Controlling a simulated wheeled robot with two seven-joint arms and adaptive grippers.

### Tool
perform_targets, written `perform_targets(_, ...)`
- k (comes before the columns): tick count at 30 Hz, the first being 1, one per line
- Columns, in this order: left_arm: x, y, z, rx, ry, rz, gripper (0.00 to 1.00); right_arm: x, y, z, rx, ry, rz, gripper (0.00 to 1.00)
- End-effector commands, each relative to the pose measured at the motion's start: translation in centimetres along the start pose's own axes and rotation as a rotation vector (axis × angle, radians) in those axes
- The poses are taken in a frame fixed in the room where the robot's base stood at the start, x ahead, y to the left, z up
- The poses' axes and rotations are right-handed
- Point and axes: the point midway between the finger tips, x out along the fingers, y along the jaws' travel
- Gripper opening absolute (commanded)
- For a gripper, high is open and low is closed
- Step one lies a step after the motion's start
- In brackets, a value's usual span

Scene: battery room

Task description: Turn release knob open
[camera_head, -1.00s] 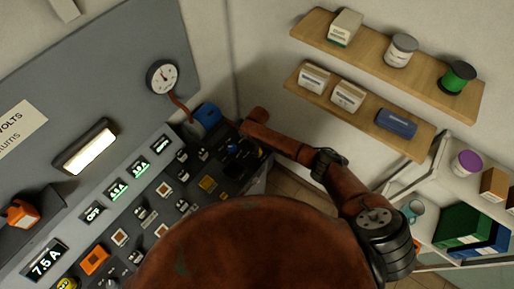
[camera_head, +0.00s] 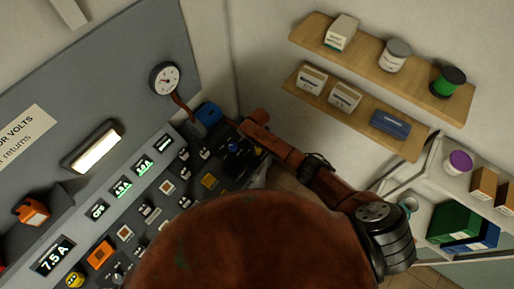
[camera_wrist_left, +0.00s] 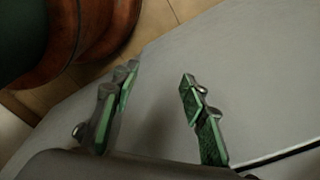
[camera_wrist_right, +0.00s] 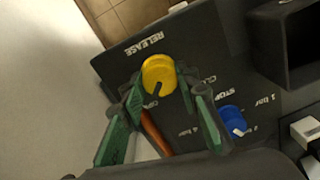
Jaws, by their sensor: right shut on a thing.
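The yellow release knob (camera_wrist_right: 158,74) sits on a dark panel under the word RELEASE, which reads upside down in the right wrist view. A dark mark on the knob points down toward a partly hidden label that seems to start with "OP"; another label starting with "CL" is to the right. My right gripper (camera_wrist_right: 160,85) is shut on the knob, one finger on each side. In the head view my right gripper (camera_head: 250,146) is at the panel's far right end, and the yellow knob cannot be made out. My left gripper (camera_wrist_left: 157,86) is open and empty beside a plain grey surface.
A blue knob (camera_wrist_right: 232,121) marked STOP is close to the right finger. An orange-brown hose (camera_wrist_right: 155,132) runs below the yellow knob. A gauge (camera_head: 165,78) and lit displays (camera_head: 121,187) are on the console. Shelves (camera_head: 366,54) with boxes and jars hang on the right.

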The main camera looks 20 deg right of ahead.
Motion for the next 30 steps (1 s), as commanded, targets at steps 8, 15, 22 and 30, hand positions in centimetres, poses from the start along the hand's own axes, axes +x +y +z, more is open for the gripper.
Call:
perform_targets(8,-0.07,-0.01,-0.02,0.000,0.000,0.000,0.40,0.08,-0.05,0.06,0.014,-0.001,-0.001,0.05)
perform_targets(15,-0.07,-0.02,-0.04,0.000,0.001,0.000,0.40,0.09,-0.06,0.08,0.014,-0.001,-0.002,0.31)
perform_targets(22,-0.07,-0.02,-0.05,0.000,0.001,0.000,0.40,0.05,-0.05,0.03,0.012,-0.001,-0.001,0.47)
perform_targets(30,-0.10,-0.36,0.09,0.001,0.000,-0.004,0.40,-0.04,-0.04,-0.02,0.012,0.000,-0.001,0.47)
